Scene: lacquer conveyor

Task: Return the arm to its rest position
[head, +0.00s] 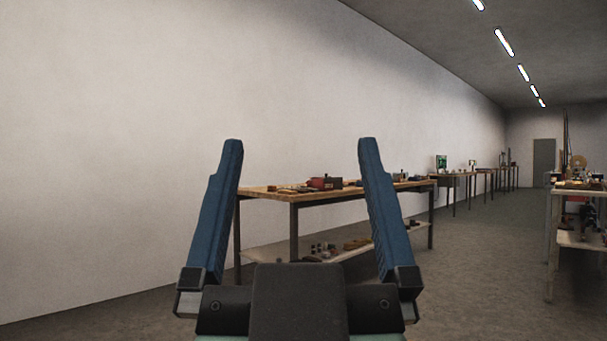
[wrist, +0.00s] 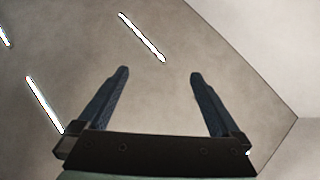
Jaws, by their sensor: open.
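My gripper (head: 304,145) stands upright in the front middle of the head view. Its two blue fingers are spread wide apart and nothing is between them. In the wrist view my gripper (wrist: 159,76) also shows open and empty, with the ceiling (wrist: 165,25) and its light strips (wrist: 142,37) beyond the fingertips. The rest of my arm is hidden behind the gripper's dark body.
A wooden workbench (head: 268,194) with small items and a lower shelf stands beyond my gripper. More benches (head: 458,174) line the long wall (head: 130,120) into the distance. Another loaded bench (head: 573,191) stands at the right. Open floor (head: 480,265) lies between.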

